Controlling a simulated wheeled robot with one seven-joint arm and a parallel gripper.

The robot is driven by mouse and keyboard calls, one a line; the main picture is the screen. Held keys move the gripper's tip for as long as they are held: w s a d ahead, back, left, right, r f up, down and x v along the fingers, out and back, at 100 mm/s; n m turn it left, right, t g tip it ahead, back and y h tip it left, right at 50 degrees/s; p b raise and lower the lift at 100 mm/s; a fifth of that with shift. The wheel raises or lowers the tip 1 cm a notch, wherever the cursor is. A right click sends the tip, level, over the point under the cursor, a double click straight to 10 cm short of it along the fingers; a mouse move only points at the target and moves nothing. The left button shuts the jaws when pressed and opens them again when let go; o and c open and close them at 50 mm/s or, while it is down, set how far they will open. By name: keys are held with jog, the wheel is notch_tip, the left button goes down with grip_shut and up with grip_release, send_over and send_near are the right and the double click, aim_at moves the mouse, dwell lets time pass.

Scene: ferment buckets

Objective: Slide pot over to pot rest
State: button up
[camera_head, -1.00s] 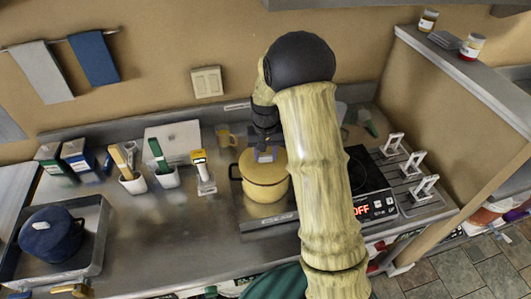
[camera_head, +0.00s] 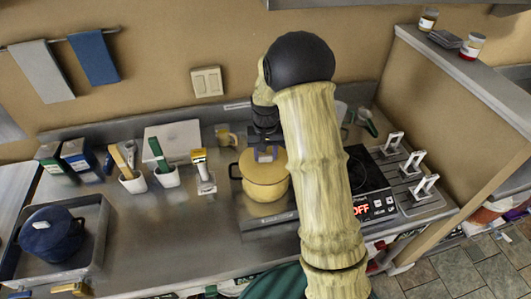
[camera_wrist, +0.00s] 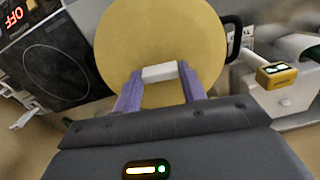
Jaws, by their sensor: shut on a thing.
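A yellow pot (camera_head: 264,192) with a yellow lid and black side handles stands upright on the counter, left of the black cooktop (camera_head: 372,183). Its lid (camera_wrist: 150,35) fills the upper middle of the wrist view. My gripper (camera_wrist: 160,76) is shut on the white lid knob (camera_wrist: 160,72), with one purple finger at each side. In the head view my gripper (camera_head: 266,154) is over the back of the lid. A flat metal plate (camera_head: 268,223) shows at the pot's front; I cannot tell whether it is the pot rest. My arm hides part of the cooktop and counter.
A yellow-topped tool (camera_head: 204,172) and utensil holders (camera_head: 166,178) stand to the left. A blue pot (camera_head: 51,235) sits in a tray (camera_head: 92,262) at far left. Counter (camera_head: 180,225) between is clear.

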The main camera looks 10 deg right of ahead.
jog(key=o, duration=1.2)
jog(key=shift+o, duration=0.5)
jog(key=o, duration=0.4)
jog(key=shift+r, duration=0.1)
jog(key=shift+r+p, duration=2.6)
jog(key=shift+r, duration=0.85)
jog(key=shift+c, duration=0.4)
